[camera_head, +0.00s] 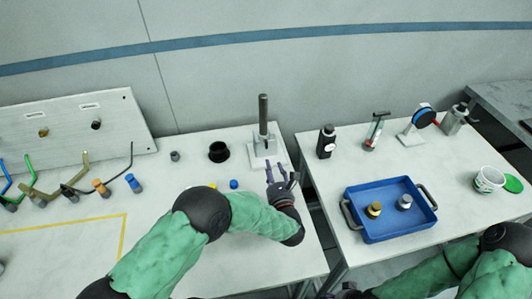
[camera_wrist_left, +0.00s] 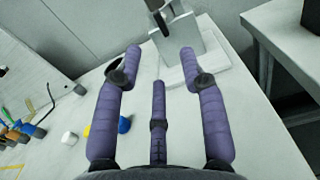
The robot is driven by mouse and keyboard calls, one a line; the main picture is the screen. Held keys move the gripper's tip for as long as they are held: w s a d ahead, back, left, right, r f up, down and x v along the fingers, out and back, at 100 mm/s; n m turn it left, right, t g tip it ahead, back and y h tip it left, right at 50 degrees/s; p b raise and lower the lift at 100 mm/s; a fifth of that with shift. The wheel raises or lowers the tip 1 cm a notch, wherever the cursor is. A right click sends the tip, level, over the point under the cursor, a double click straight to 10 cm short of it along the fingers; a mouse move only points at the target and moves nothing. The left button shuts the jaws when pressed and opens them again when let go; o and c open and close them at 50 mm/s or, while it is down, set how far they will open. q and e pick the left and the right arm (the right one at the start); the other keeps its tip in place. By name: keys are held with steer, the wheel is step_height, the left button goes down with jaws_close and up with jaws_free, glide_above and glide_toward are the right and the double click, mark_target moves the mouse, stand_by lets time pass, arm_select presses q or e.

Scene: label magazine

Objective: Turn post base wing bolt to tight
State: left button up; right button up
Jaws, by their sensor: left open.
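The grey post (camera_head: 263,115) stands upright on its pale square base (camera_head: 258,162) at the back right of the left table. In the left wrist view the base (camera_wrist_left: 176,76) lies beyond the fingertips, with the lower post (camera_wrist_left: 158,18) at the top edge. I cannot make out the wing bolt in either view. My left gripper (camera_head: 282,176) is open and empty, just in front of the base; its purple fingers (camera_wrist_left: 160,62) spread toward it. My right gripper (camera_head: 347,293) is barely in view at the bottom edge; its fingers are unclear.
A black cup (camera_head: 218,152) and a blue cap (camera_head: 234,184) are left of the post. Hex keys (camera_head: 75,180) and a pegboard (camera_head: 75,125) are farther left. Across a gap, the right table holds a blue tray (camera_head: 385,232) and several bottles and tools.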

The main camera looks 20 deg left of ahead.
mark_target(266, 146)
arm_select(q)
steer(key=b+x, duration=0.2)
steer(key=x, duration=0.8)
steer(key=shift+w+a, duration=0.2)
steer(key=shift+w, duration=0.1)
jaws_close()
